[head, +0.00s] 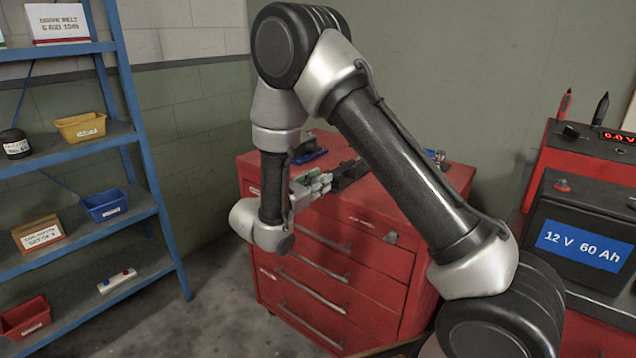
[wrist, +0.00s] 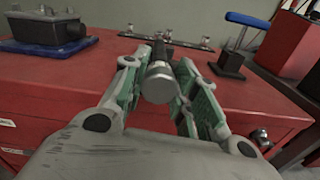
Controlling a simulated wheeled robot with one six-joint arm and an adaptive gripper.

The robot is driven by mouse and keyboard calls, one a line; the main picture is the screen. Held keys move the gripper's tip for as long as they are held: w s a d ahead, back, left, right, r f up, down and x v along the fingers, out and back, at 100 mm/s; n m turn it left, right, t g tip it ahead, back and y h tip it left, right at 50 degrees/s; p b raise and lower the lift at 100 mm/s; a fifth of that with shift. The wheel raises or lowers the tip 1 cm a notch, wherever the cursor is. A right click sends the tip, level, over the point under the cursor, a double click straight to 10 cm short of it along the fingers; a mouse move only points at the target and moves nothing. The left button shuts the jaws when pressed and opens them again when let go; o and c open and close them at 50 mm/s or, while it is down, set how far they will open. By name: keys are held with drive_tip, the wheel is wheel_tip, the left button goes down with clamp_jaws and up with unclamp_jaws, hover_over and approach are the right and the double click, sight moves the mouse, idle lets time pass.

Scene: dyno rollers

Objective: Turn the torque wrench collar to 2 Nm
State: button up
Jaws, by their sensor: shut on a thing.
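The torque wrench collar (wrist: 158,84) is a grey metal cylinder, seen end-on in the wrist view, with a dark shaft running away behind it. My gripper (wrist: 162,68) has its green-padded fingers on both sides of the collar and is shut on it. In the head view my gripper (head: 318,184) is over the top of the red drawer cabinet (head: 335,262), partly behind my arm. A dark shape (head: 350,173) extends right from the fingers there. No scale or marking on the collar can be read.
A grey box on a blue tray (wrist: 50,30) lies left on the cabinet top. A blue-handled tool (wrist: 240,30) stands right, and a bar with several fittings (wrist: 190,43) lies behind. A blue shelf rack (head: 130,150) is left; a black battery (head: 580,235) is right.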

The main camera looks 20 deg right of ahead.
drive_tip(key=shift+m, duration=0.4)
drive_tip(key=m, duration=0.4)
drive_tip(key=shift+m, duration=0.3)
drive_tip(key=m, duration=0.4)
drive_tip(key=shift+s+d+m, duration=0.1)
drive_tip(key=shift+m, duration=0.2)
drive_tip(key=m, duration=0.4)
drive_tip(key=shift+f, duration=0.15)
drive_tip(key=shift+m, duration=2.8)
drive_tip(key=o, duration=1)
drive_tip(key=shift+o, duration=0.2)
